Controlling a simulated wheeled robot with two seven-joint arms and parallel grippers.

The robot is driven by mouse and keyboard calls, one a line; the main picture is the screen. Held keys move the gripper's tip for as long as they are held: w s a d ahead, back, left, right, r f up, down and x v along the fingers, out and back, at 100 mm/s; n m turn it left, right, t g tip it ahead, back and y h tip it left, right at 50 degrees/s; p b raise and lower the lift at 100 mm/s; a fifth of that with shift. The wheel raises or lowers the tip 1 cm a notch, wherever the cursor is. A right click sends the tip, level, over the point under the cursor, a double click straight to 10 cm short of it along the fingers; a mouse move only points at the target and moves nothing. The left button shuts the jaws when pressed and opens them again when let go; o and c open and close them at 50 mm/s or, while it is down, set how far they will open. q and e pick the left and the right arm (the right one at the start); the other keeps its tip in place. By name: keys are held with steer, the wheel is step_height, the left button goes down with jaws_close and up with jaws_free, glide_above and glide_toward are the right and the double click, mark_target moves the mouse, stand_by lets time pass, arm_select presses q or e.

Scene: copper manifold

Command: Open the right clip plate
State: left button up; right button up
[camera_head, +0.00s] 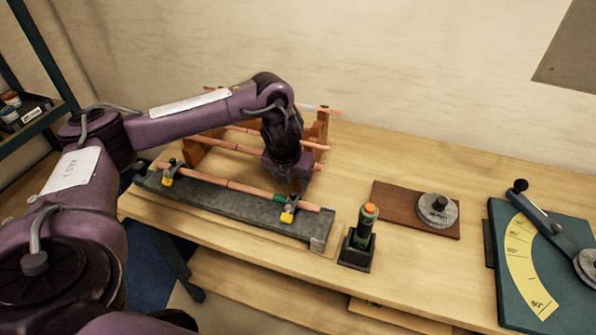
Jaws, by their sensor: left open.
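The right clip plate (288,215), a small yellow piece with a dark knob, sits near the right end of the grey bar (232,204). A copper pipe (235,185) runs along the bar through it, with a green band just left of the plate. A second yellow clip plate (168,178) sits at the bar's left end. Whether either plate is open is too small to tell. My left gripper (290,186) points down just behind the right clip plate, apart from it in the picture. Its fingertips are largely hidden. My right gripper is not in view.
A wooden rack (322,128) with several copper pipes stands behind the bar. A green torch-like cylinder (364,226) stands in a black holder to the right. Farther right are a brown board (390,199) with a metal disc (437,211) and a teal bending plate (515,295).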

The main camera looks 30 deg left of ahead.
mark_target(294, 191)
arm_select(q)
steer(key=b+x, duration=0.1)
steer(key=x, duration=0.1)
steer(key=b+x, duration=0.4)
steer(key=shift+s+f, duration=0.1)
steer(key=shift+s, duration=0.35)
steer(key=shift+w+f+b, duration=0.25)
steer(key=shift+f+b, duration=0.05)
steer(key=shift+f, duration=0.15)
steer(key=shift+s, duration=0.1)
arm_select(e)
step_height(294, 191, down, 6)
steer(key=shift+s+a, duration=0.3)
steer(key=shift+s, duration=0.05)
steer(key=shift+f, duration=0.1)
arm_select(q)
steer(key=c, duration=0.8)
steer(key=shift+w+r+g+p, duration=0.3)
steer(key=shift+w+r+p, duration=0.1)
steer(key=shift+p, duration=0.1)
steer(key=shift+w+a+r+g, duration=0.1)
steer(key=shift+w+a+g, duration=0.05)
steer(key=shift+w+g, duration=0.25)
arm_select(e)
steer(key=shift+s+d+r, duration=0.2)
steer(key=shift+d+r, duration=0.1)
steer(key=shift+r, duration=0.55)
